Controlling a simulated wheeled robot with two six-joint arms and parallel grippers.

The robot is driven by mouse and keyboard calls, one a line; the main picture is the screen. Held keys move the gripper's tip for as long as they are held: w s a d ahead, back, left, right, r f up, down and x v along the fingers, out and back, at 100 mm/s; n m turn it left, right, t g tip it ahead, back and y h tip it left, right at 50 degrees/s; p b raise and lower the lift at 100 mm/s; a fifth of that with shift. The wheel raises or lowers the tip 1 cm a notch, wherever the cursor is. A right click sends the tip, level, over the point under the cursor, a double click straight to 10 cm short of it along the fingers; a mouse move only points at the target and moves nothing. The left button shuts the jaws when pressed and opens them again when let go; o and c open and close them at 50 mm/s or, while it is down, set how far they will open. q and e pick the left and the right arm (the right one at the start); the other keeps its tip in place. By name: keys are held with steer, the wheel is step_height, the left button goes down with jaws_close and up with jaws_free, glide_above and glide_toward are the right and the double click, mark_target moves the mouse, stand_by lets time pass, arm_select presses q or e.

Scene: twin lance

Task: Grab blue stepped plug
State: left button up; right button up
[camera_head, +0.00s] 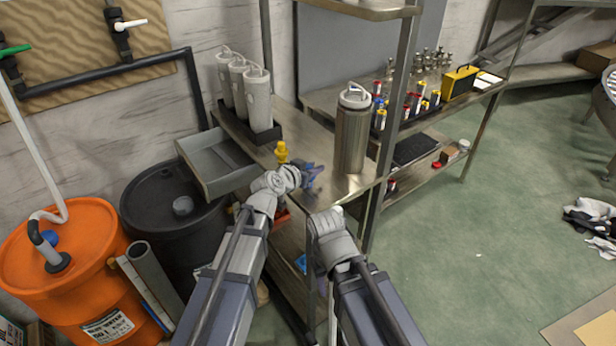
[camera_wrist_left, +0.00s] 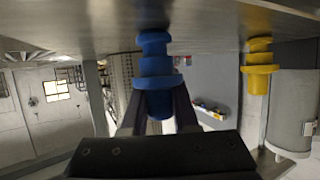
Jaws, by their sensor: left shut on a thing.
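The blue stepped plug (camera_wrist_left: 156,72) is between the two fingers of my left gripper (camera_wrist_left: 158,108) in the left wrist view, with its stepped rings showing. The left gripper is shut on it. In the head view the left gripper (camera_head: 312,176) is over the metal shelf top, and the plug is mostly hidden there. A yellow stepped plug (camera_head: 282,151) stands on the shelf beside it; it also shows at the right of the left wrist view (camera_wrist_left: 259,68). My right arm comes in at the lower middle of the head view; its fingertips cannot be made out.
A steel canister (camera_head: 352,135) stands on the shelf right of the left gripper. Grey cylinders (camera_head: 257,100) stand in a rack behind. A grey open tray (camera_head: 215,160) is at the left. Orange (camera_head: 70,260) and black (camera_head: 175,215) drums stand below left. Open floor lies right.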

arm_select(q)
jaws_close()
step_height(320, 180, up, 10)
steer(key=p, duration=1)
